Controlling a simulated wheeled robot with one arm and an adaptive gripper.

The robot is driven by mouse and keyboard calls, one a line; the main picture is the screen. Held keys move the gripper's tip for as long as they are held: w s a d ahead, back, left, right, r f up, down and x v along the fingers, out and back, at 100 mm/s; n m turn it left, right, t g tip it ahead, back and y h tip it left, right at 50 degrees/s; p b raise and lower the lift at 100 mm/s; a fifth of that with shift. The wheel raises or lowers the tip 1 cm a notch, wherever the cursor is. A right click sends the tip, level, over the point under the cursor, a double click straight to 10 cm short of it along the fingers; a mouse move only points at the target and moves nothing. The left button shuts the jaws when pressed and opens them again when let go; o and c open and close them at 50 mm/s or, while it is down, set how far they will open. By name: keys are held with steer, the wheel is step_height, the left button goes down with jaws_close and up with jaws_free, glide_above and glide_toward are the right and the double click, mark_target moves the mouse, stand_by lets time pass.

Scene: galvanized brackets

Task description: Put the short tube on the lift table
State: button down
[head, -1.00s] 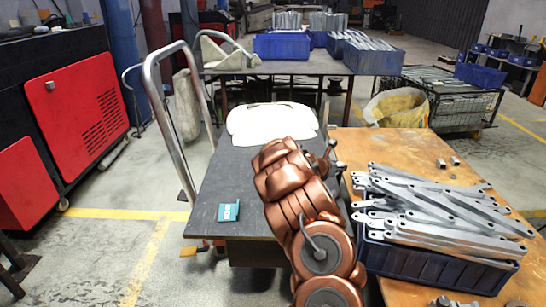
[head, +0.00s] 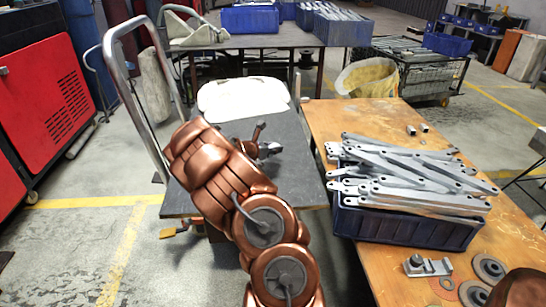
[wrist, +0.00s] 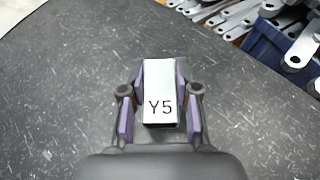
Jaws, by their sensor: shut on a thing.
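My gripper (wrist: 160,105) is shut on a short metal tube (wrist: 159,88) marked "Y5", seen between the purple-padded fingers in the wrist view. The lift table (head: 300,182) is a dark grey scratched top with a bent metal push handle at its left. In the head view my gripper (head: 266,148) is over this top, and its surface (wrist: 60,90) fills most of the wrist view beneath the tube. I cannot tell whether the tube touches it. My arm hides the tube in the head view.
A white sack-like thing (head: 243,98) lies at the lift table's far end. A wooden bench (head: 318,118) stands close on the right, with a blue crate (head: 400,228) heaped with galvanized brackets (head: 400,170). Small metal pieces (head: 411,130) lie behind the crate.

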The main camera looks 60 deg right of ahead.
mark_target(272, 161)
steer(key=shift+f+b, duration=0.45)
steer(key=shift+f, duration=1.35)
steer(key=shift+f, duration=0.15)
steer(key=c, duration=0.9)
jaws_free()
steer(key=shift+o, duration=0.2)
steer(key=shift+a+r, duration=0.2)
steer(key=shift+r, duration=0.1)
steer(key=p+v, duration=0.2)
steer(key=v, duration=0.9)
steer(key=shift+a+r, duration=0.1)
steer(key=shift+a, duration=0.25)
